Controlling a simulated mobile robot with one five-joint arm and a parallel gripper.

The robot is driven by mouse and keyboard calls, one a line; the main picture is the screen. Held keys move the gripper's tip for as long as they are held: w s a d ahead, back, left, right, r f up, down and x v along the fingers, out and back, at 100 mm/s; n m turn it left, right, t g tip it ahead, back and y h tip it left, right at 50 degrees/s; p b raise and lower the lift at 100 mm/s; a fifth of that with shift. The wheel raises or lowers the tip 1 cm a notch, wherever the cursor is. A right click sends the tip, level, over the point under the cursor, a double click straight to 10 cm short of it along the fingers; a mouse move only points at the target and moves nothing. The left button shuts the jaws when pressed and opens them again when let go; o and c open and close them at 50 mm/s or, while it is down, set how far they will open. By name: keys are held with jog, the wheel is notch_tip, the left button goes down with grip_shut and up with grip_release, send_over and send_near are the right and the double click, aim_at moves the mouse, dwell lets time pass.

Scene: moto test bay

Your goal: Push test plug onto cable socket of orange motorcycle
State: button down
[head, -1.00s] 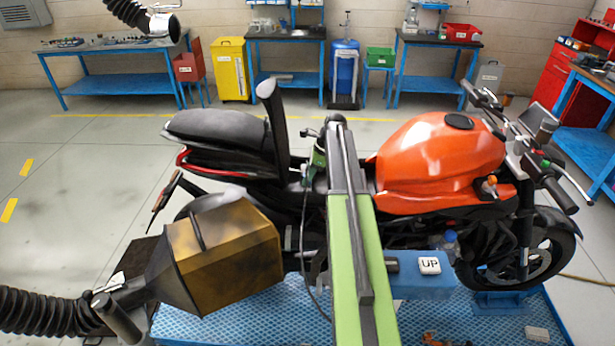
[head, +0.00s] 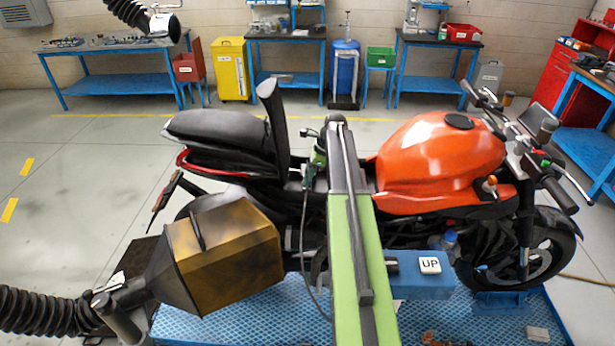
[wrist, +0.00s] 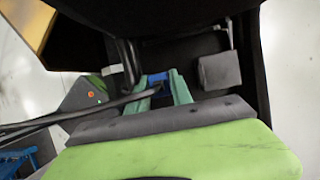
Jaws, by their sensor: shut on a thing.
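The orange motorcycle (head: 440,160) stands on a blue platform in the head view, its front wheel to the right. My green arm crosses in front of it. My gripper (wrist: 160,88) is between seat and tank, its green fingers shut on a small blue piece that looks like the test plug (wrist: 157,78). A black cable (wrist: 110,103) runs left from the fingers in the wrist view; in the head view a thin cable (head: 304,235) hangs down beside my arm. I cannot make out the cable socket or whether the plug touches it.
The exhaust hood (head: 225,255) stands close left of my arm. A blue box marked UP (head: 420,280) is right of it.

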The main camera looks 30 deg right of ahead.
jog(key=shift+f+b, duration=0.6)
jog(key=c, duration=1.1)
grip_release()
jog(key=shift+o, duration=0.2)
jog(key=shift+r, duration=0.1)
jog(key=p+v, duration=1.6)
jog(key=v, duration=0.1)
jog(key=shift+r, duration=0.15)
jog(key=shift+s, duration=0.1)
